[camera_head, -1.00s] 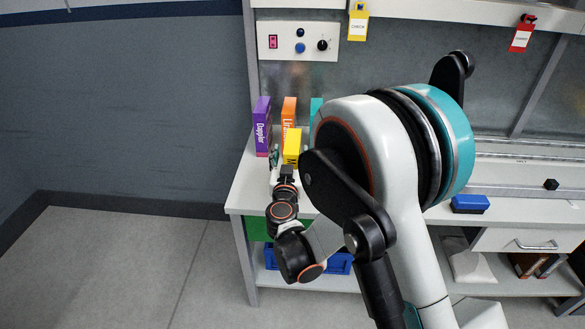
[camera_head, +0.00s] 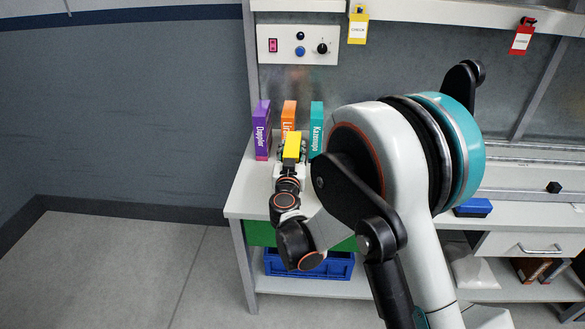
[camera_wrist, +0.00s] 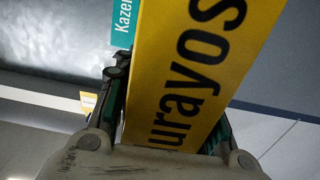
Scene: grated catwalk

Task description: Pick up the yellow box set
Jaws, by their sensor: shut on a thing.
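The yellow box (camera_head: 292,146) is at the left part of the white workbench in the head view, in front of an orange box. In the wrist view the yellow box (camera_wrist: 190,70) fills the middle, with black letters reading "urayos" along its face. My gripper (camera_head: 291,156) is shut on it, with one finger on each side; the fingers also show beside it in the wrist view. The lower part of the box is hidden by my gripper and wrist. I cannot tell whether the box touches the bench.
A purple box (camera_head: 262,130), an orange box (camera_head: 289,116) and a teal box (camera_head: 316,128) stand upright close behind and beside the yellow one. A blue block (camera_head: 472,207) lies further right on the white workbench (camera_head: 246,190). A control panel (camera_head: 298,45) is on the back wall.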

